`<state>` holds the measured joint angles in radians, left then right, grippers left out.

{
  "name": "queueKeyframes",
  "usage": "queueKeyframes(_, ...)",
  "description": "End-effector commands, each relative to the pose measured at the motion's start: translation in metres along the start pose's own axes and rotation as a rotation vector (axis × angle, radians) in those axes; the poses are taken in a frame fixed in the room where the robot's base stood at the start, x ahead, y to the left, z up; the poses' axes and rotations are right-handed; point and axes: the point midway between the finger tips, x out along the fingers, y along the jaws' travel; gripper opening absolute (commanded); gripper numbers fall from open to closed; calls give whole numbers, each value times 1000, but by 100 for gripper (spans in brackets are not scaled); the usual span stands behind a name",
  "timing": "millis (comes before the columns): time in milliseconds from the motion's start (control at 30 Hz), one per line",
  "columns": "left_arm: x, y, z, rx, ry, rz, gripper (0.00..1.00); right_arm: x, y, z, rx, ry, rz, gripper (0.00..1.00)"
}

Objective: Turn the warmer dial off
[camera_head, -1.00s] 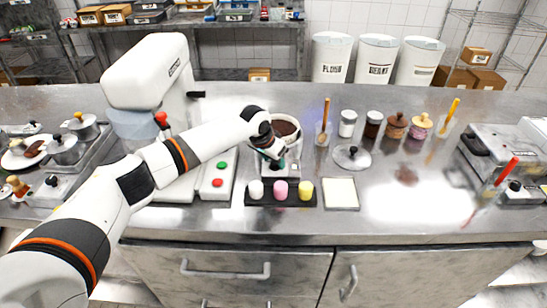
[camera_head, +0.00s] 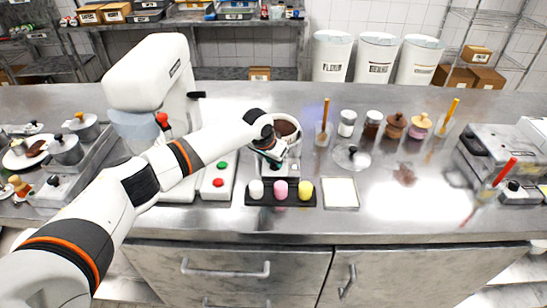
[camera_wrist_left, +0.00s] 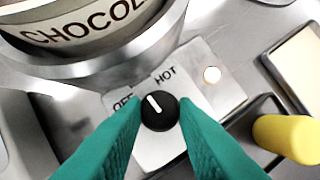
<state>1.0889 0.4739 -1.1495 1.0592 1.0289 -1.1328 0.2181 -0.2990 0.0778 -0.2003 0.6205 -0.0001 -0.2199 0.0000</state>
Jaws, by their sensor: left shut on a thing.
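The warmer dial (camera_wrist_left: 160,112) is a small black knob with a white pointer line. In the left wrist view its pointer aims up and slightly left, between the OFF and HOT labels. A round light (camera_wrist_left: 212,75) on the warmer's panel (camera_wrist_left: 225,92) glows pale white. My left gripper (camera_wrist_left: 158,118) has its green fingers shut on the dial, one on each side. In the head view the left gripper (camera_head: 273,163) is at the front of the warmer pot (camera_head: 288,147) and hides the dial. My right gripper is not in view.
A black tray (camera_head: 250,202) with white, pink and yellow pieces lies just in front of the warmer. A pale square pad (camera_head: 341,193) lies to its right. A control box with green and red buttons (camera_head: 218,183) stands left.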

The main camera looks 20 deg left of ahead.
Motion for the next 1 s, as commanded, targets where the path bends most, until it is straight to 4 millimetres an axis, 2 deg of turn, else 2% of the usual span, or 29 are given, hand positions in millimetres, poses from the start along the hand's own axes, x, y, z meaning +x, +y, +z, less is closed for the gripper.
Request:
queueKeyframes(300, -5, -4, 2, -217, 2, 86, 3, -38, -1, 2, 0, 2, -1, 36)
queueKeyframes(500, -4, -6, 3, -392, 1, 159, 3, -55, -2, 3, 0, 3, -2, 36)
queueKeyframes(700, -2, -7, 3, -565, 1, 231, 3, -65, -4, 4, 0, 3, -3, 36)
queueKeyframes(1000, 1, -7, 4, -776, -1, 319, 3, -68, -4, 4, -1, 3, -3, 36)
